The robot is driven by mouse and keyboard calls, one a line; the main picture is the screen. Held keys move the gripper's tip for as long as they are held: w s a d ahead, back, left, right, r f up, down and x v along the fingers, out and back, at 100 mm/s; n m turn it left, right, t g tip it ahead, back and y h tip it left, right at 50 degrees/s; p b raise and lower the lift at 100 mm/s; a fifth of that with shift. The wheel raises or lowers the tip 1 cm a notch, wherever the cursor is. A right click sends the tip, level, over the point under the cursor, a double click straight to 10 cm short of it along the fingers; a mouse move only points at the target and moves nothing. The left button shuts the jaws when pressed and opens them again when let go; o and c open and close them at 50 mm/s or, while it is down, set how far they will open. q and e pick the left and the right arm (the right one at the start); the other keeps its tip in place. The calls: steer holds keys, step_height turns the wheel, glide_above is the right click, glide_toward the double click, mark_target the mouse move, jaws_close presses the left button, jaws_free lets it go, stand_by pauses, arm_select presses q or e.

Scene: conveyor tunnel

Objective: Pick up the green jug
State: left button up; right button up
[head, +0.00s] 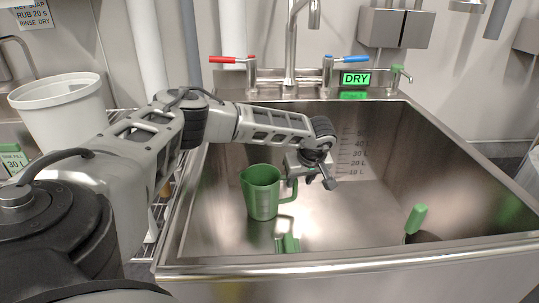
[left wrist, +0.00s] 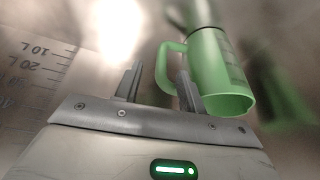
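The green jug (head: 262,196) stands upright on the sink floor, left of the middle, with its handle to the right. In the left wrist view the jug (left wrist: 217,72) is at the upper right, its handle (left wrist: 161,66) toward the picture's left. My left gripper (head: 309,176) is inside the sink at the jug's handle side. In the left wrist view its two fingers (left wrist: 158,80) are spread apart, and the handle appears between them. I cannot tell whether either finger touches it. My right gripper is not in view.
The metal sink's front rim (head: 350,258) and side walls enclose the jug. A green-handled item (head: 416,219) is at the sink's right front. The faucet (head: 290,50) and a lit DRY sign (head: 356,79) are at the back. A white bucket (head: 62,112) is at the left. The sink's middle floor looks clear.

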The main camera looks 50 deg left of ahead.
mark_target(296, 188)
arm_select(q)
steer(key=b+x, duration=0.1)
steer(key=x, duration=0.3)
steer(key=shift+s+f+b, duration=0.2)
steer(key=shift+b, duration=0.15)
steer(key=shift+w+a+f, duration=0.1)
steer(key=shift+a+f, duration=0.15)
steer(key=shift+f, duration=0.25)
jaws_close()
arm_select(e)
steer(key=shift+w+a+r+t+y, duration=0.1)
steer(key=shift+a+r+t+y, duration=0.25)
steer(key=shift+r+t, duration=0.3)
